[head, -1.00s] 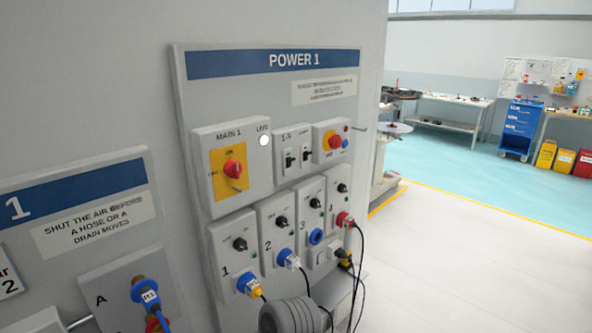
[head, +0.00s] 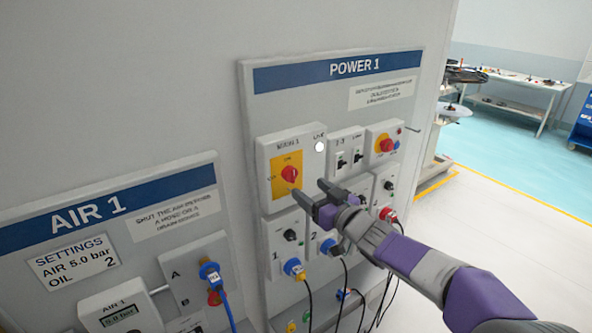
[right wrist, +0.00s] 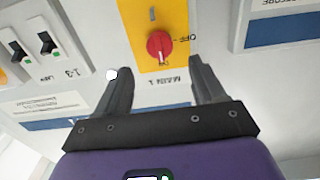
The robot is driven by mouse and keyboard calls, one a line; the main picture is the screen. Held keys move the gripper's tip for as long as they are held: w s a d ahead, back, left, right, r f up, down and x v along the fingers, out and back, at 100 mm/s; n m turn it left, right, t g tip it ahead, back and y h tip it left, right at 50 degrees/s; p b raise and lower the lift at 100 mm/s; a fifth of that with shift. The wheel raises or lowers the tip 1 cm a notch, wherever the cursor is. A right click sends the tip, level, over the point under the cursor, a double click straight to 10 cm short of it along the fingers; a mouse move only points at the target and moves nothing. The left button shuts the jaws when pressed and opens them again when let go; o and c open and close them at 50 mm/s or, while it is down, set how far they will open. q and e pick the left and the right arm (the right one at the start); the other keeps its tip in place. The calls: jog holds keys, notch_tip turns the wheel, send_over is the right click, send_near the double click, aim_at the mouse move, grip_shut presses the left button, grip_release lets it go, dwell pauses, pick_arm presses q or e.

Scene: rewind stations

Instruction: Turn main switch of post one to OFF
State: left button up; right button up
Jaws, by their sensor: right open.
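The main switch of post one is a red rotary knob (head: 289,174) on a yellow plate (head: 279,190), on the grey MAIN 1 box of the POWER 1 panel. OFF is printed left of the knob and ON above it. The knob also shows in the right wrist view (right wrist: 160,46), where its mark seems to face ON. My right gripper (head: 310,191) is open and empty, just below and right of the knob in the head view. In the right wrist view the knob lies beyond the gap between the fingers (right wrist: 160,70), apart from them. My left gripper is out of view.
A white LIVE lamp (head: 320,147) sits beside the knob. Small black switches (head: 358,157) and another red knob (head: 386,145) are to the right. Below are sockets with blue plugs (head: 293,267) and hanging cables. The AIR 1 panel (head: 110,217) stands left.

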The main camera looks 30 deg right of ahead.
aim_at(294, 176)
jog(key=w, duration=0.7)
jog(key=shift+w+a, duration=0.25)
jog(key=c, duration=1.1)
jog(key=shift+o, duration=0.2)
